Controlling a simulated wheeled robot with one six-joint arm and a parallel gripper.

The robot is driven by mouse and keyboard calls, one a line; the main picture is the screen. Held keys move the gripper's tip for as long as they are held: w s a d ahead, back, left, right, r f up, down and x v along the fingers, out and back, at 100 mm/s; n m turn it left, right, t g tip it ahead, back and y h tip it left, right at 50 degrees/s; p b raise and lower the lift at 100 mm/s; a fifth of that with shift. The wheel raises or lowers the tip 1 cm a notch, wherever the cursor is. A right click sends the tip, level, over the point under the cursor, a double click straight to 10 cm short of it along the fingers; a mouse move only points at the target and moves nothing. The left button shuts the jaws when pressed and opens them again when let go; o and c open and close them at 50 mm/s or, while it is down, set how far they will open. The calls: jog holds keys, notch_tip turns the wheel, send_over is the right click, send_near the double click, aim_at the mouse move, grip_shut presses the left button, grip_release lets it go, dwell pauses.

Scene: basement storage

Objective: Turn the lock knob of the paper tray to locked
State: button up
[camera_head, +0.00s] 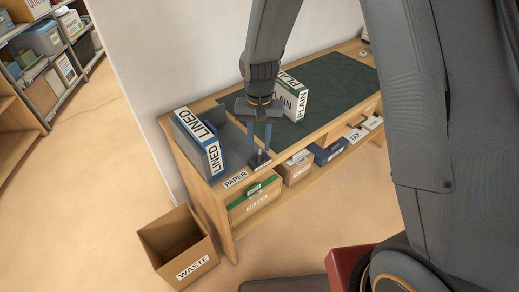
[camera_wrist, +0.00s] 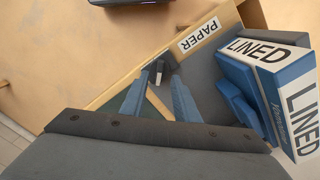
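The paper tray (camera_head: 233,146) is a grey open tray set in the left end of the desk, with a PAPER label (camera_head: 235,180) on its front edge; the label also shows in the wrist view (camera_wrist: 199,36). A small dark lock knob (camera_head: 259,159) stands at the tray's front right corner; it shows in the wrist view (camera_wrist: 156,70) near the fingertips. My gripper (camera_head: 259,148) points down just above the knob, its two blue fingers apart. In the wrist view the fingers (camera_wrist: 161,82) lie on either side of the knob's line. I cannot tell whether they touch it. The knob's setting is unreadable.
A blue and white LINED box (camera_head: 200,140) stands in the tray, left of my gripper. A green and white PLAIN box (camera_head: 291,98) stands close behind on the green desk mat (camera_head: 336,82). Labelled boxes fill the shelf below. A WASTE box (camera_head: 178,248) stands on the floor.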

aim_at(260, 155)
jog(key=shift+f+p, duration=0.35)
jog(key=shift+f, duration=1.7)
grip_shut()
